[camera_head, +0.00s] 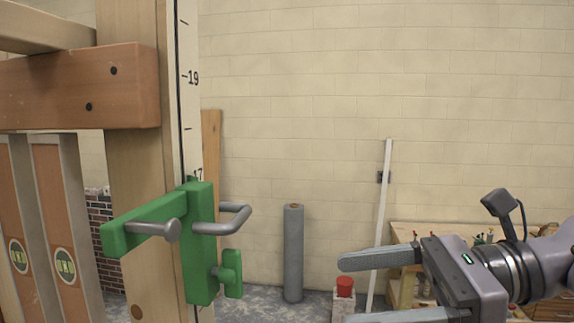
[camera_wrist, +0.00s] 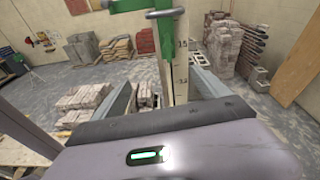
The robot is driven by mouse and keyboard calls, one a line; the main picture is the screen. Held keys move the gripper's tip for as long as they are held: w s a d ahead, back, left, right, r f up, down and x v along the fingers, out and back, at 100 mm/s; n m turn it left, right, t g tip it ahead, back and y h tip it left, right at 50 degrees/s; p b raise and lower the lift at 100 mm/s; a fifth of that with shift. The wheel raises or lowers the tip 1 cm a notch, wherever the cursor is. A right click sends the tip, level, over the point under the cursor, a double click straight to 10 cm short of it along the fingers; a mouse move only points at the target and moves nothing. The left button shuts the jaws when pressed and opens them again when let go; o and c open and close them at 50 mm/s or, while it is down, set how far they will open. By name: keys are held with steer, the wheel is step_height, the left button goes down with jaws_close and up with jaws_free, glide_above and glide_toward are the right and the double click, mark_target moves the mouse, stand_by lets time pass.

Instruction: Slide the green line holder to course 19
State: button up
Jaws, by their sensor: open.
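The green line holder (camera_head: 200,240) sits on the marked post (camera_head: 183,150) at the left of the head view, its top just below the mark read as 17. The 19 mark is higher up the post. The holder has a grey bent handle, a grey peg on its left arm and a small green knob at lower right. My gripper (camera_head: 378,290) is open and empty, to the right of the holder and apart from it. In the wrist view the holder (camera_wrist: 166,40) shows at the top, beyond my open fingers (camera_wrist: 165,92).
An orange-brown timber beam (camera_head: 80,88) crosses the post at the upper left. A grey roll (camera_head: 293,255), a white pole (camera_head: 380,220), a red pot (camera_head: 344,287) and a workbench (camera_head: 450,236) stand behind. The space between my gripper and the holder is clear.

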steer(key=m+y+p, duration=0.1)
steer(key=y, duration=0.1)
glide_toward(246, 218)
steer(key=a+p, duration=0.2)
steer(key=a, duration=0.3)
steer(key=a+p, duration=0.1)
steer(key=a, duration=0.4)
steer(key=shift+w+a+p, duration=0.2)
steer(key=shift+a+p, duration=0.15)
steer(key=shift+a, duration=0.05)
steer(key=c, duration=1.8)
step_height(246, 218, up, 14)
steer(key=p, duration=0.9)
steer(key=shift+f+p, duration=0.2)
steer(key=shift+p, duration=0.15)
steer(key=o, duration=1.8)
steer(key=shift+f, duration=0.15)
